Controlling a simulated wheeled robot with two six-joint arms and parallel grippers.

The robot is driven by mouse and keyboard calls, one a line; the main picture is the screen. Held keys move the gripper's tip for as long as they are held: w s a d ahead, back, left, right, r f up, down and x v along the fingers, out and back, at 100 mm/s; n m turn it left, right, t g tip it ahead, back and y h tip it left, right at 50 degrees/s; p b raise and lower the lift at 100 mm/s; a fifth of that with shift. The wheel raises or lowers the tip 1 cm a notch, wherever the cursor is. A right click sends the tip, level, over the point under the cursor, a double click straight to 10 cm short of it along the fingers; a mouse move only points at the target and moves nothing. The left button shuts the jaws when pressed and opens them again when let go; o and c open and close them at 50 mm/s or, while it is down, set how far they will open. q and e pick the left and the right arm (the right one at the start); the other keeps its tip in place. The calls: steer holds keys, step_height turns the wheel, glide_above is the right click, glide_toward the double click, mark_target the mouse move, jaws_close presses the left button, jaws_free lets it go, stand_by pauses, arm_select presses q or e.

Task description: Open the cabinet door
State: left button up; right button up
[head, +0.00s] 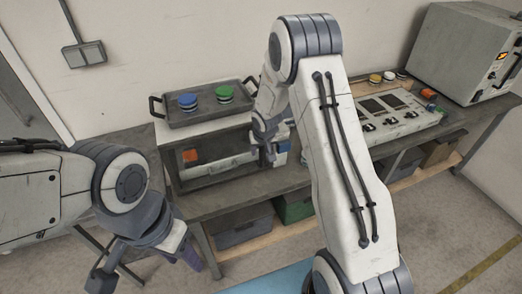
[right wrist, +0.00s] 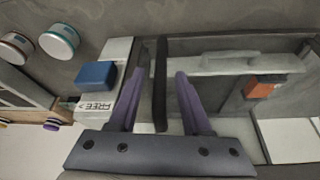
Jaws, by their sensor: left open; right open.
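The cabinet (head: 205,129) stands on the workbench, with a dark-framed, see-through door (head: 222,150) at its front that looks shut. An orange block (head: 190,155) shows inside; it also shows in the right wrist view (right wrist: 265,87). A dark bar handle (right wrist: 160,100) lies between the purple fingers of my right gripper (right wrist: 161,74), which is open with gaps on both sides. In the head view my right gripper (head: 266,150) is at the door's right side and partly hides it. My left gripper (head: 190,257) is open, low in front of the bench, away from the cabinet.
A black tray (head: 205,112) with blue and green round pieces lies on the cabinet. A blue box (right wrist: 95,75) sits close beside the cabinet. A control panel (head: 395,115) and a large grey instrument (head: 465,50) stand to the right. Bins (head: 245,232) sit below the bench.

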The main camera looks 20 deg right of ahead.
jaws_close()
stand_by(1.3)
